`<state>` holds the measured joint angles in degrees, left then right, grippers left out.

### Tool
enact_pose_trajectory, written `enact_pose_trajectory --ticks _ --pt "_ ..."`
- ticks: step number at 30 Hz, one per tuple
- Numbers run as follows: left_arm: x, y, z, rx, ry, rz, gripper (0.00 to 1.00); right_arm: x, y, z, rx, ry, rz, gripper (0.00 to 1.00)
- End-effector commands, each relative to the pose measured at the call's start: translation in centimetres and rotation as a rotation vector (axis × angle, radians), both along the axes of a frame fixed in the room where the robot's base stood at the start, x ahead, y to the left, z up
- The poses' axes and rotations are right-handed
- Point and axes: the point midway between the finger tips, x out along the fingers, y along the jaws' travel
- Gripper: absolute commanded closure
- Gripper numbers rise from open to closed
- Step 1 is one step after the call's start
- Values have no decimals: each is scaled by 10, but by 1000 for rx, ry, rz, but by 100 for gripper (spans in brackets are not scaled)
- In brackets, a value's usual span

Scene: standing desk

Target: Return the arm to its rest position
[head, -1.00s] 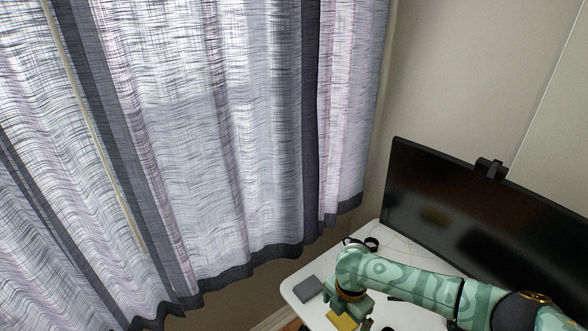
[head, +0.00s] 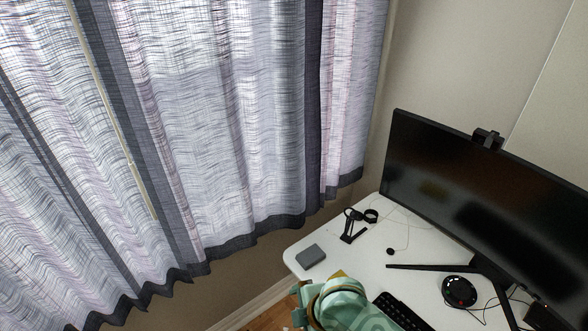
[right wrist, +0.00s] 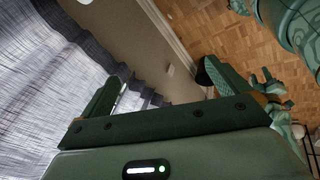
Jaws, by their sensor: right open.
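My right arm (head: 345,308), green and patterned, is low at the bottom edge of the head view, in front of the desk's near edge. Its jaws cannot be made out there. In the right wrist view my right gripper (right wrist: 162,72) is open, its two dark green fingers wide apart with nothing between them. Beyond the fingers are the curtain, the wall and the floor. I cannot pick out my left gripper in either view.
The white desk (head: 375,265) holds a grey box (head: 310,256), a black keyboard (head: 402,312), a round black device (head: 459,291), black headphones or straps (head: 354,224) and a monitor (head: 480,200). A curtain (head: 220,130) hangs at left. Wood floor (right wrist: 190,30) shows below.

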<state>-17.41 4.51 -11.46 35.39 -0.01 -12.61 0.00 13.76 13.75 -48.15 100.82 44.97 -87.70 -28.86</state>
Motion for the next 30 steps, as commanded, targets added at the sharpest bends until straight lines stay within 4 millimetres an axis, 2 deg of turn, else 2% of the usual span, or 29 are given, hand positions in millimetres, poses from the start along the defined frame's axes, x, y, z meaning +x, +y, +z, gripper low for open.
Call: enact_pose_trajectory --ticks 2,5,6,9,15,20,21,26,30 --pt "0 0 0 0 0 0 64 -10 -20 15 62 -33 -197 0" --pt "3 0 0 0 -3 0 64 -18 -76 34 86 -96 -501 0" --pt "4 0 0 -1 -5 0 64 -23 -101 41 79 -121 -607 0" --pt "4 0 0 0 -6 0 64 -37 -152 53 50 -173 -804 0" --pt "4 0 0 0 -5 0 64 -69 -229 74 -30 -261 -1065 0" --pt "5 0 0 0 -7 0 64 -97 -278 94 -102 -332 -1219 0" --pt "5 0 -2 0 -7 0 64 -99 -282 88 -111 -333 -1236 0" --pt "4 0 -13 0 -5 0 64 -91 -269 21 -87 -253 -1216 0" --pt "3 0 -23 0 -4 0 64 -91 -258 -41 -66 -178 -1210 0"
